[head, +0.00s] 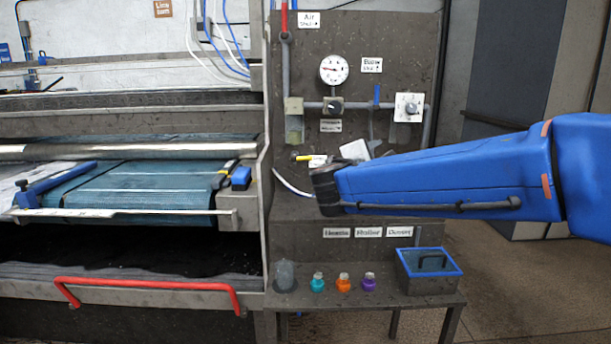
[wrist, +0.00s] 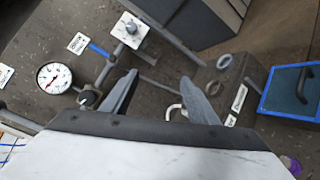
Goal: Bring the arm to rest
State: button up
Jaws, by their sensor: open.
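My blue arm (head: 450,175) reaches in from the right in the head view, in front of the dark panel. Its dark end (head: 325,190) is by the panel's ledge, and the fingers are hard to make out there. In the wrist view my gripper (wrist: 157,95) shows two grey fingers spread apart with nothing between them. Beyond the fingers are the panel and its pipes. I cannot tell the exact gap between the fingers and the panel.
A gauge (head: 334,69) and a white knob plate (head: 408,107) are on the panel. Small coloured bottles (head: 343,283) and a blue-rimmed box (head: 429,284) stand on the low shelf. The scrubber with its red handle (head: 150,284) is at left. Floor at right is clear.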

jog(key=s+d+f+m+g+y, duration=0.1)
jog(key=s+d+f+m+g, duration=0.35)
jog(key=s+d+f, duration=0.45)
jog(key=s+d+f+m+g+y, duration=0.1)
jog(key=s+d+f+m+g, duration=0.45)
jog(key=s, duration=0.55)
jog(key=s+a+f+m+y, duration=0.2)
jog(key=s+f+m+y, duration=0.1)
jog(key=s+f, duration=0.3)
jog(key=s+a+f+m+y, duration=0.3)
jog(key=s+f+m+y, duration=0.1)
jog(key=s, duration=0.5)
jog(key=shift+s+f, duration=0.4)
jog(key=shift+f, duration=0.5)
